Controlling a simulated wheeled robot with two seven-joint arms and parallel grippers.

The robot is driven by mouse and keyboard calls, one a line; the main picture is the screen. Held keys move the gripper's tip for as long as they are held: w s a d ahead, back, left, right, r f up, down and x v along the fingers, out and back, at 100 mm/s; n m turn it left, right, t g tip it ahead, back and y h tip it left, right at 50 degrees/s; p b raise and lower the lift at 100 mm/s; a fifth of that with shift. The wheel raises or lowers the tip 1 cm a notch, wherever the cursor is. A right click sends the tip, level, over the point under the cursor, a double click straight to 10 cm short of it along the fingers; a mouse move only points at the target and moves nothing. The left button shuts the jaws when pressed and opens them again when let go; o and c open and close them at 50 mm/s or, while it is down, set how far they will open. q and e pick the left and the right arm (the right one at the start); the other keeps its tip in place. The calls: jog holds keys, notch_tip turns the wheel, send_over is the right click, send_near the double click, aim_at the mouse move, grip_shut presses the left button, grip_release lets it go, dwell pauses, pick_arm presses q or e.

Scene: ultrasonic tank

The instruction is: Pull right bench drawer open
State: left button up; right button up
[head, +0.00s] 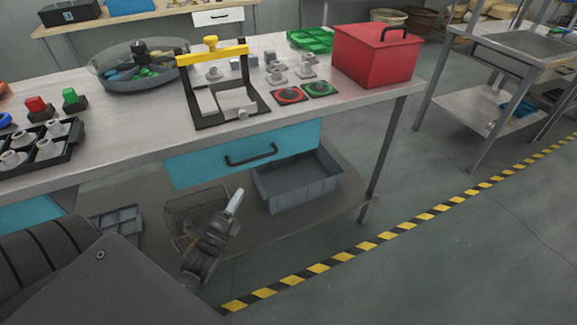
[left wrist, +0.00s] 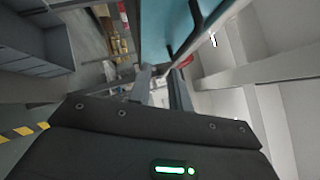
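The right bench drawer (head: 195,170) has a blue front under the grey tabletop, with a black bar handle (head: 251,159) near its middle. Its front looks close to the bench edge, with no opening seen. My left gripper (head: 236,198) is below and in front of the drawer, to the lower left of the handle and apart from it. In the left wrist view, its two grey fingers (left wrist: 160,88) stand apart with nothing seen between them. A blue panel (left wrist: 180,22) shows beyond the fingertips there. My right gripper is in neither view.
The bench top (head: 130,130) carries a black-and-yellow press frame (head: 213,58), a red box (head: 375,58) and a round tray (head: 120,82). A grey bin (head: 298,190) and wire basket (head: 180,222) sit on the lower shelf. Another blue drawer (head: 28,214) is at left.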

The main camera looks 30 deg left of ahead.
aim_at(252, 158)
pick_arm(q)
jog(key=shift+m+t, duration=0.6)
jog(key=shift+w+a+r+p, duration=0.1)
jog(key=shift+w+r+p, duration=0.05)
jog(key=shift+w+r, duration=1.25)
jog(key=shift+w+a+r+p, duration=0.15)
jog(key=shift+w+r, duration=0.85)
jog(key=shift+w, duration=0.75)
jog(key=shift+w+a+r+p, duration=0.1)
jog(key=shift+w+r+p, duration=0.05)
jog(key=shift+w+r, duration=1.25)
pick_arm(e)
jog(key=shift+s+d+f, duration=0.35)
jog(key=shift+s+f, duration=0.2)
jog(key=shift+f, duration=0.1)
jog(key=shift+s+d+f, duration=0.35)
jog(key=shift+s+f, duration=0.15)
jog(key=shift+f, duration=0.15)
pick_arm(q)
jog(key=shift+w+f, duration=0.15)
jog(key=shift+f, duration=0.05)
jog(key=shift+c, duration=0.4)
grip_shut()
